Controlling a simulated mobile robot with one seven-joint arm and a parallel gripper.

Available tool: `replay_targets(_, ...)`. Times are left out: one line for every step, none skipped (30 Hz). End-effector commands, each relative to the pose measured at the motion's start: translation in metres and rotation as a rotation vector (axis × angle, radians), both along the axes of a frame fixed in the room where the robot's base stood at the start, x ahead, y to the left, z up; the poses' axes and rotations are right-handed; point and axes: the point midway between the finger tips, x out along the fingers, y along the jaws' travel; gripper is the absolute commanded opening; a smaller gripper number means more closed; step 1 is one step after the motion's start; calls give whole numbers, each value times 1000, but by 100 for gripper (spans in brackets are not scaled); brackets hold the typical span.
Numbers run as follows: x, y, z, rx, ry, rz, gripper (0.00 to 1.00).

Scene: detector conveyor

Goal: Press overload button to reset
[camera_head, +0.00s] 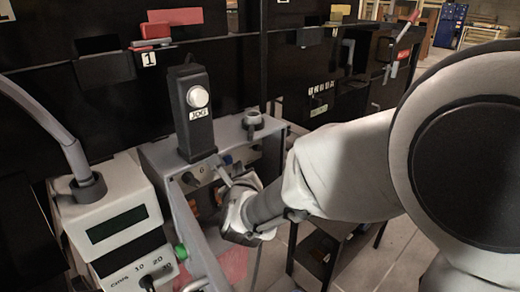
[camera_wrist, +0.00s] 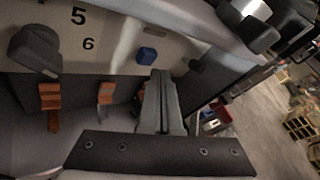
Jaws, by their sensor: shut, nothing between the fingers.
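No label reading overload is legible, so I cannot tell for sure which button it names. A small blue button (camera_wrist: 146,56) sits on the pale panel (camera_wrist: 110,45) in the wrist view; a small blue spot, likely the same button, shows in the head view (camera_head: 227,160). My gripper (camera_wrist: 160,76) is shut and empty, its fingertips just below and right of the blue button in the wrist view. I cannot tell whether they touch the panel.
A black post with a white JOG button (camera_head: 198,97) rises beside my gripper. A grey box with a dark display (camera_head: 117,224) and a green button (camera_head: 181,252) stands at left. A dark knob (camera_wrist: 35,50) and orange parts (camera_wrist: 105,94) lie left of my fingers.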

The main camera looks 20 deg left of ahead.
Motion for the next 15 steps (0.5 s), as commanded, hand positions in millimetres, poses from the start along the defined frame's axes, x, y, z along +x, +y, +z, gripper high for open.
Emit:
replay_targets(0,0,0,0,0,0,0)
replay_targets(0,0,0,0,0,0,0)
replay_targets(1,1,-1,0,0,0,0)
replay_targets(1,1,-1,1,0,-1,0)
replay_targets(1,2,-1,1,0,-1,0)
replay_targets(2,4,-2,2,0,-1,0)
replay_targets(3,5,-2,2,0,-1,0)
replay_targets(3,6,-2,1,0,0,0)
replay_targets(4,7,-2,1,-1,0,0)
replay_targets(4,7,-1,1,0,1,0)
replay_targets(4,8,-1,0,0,1,0)
replay_targets(4,8,-1,0,0,1,0)
replay_targets(4,8,0,0,0,1,0)
replay_targets(4,8,0,0,0,1,0)
replay_targets(4,8,0,0,0,0,0)
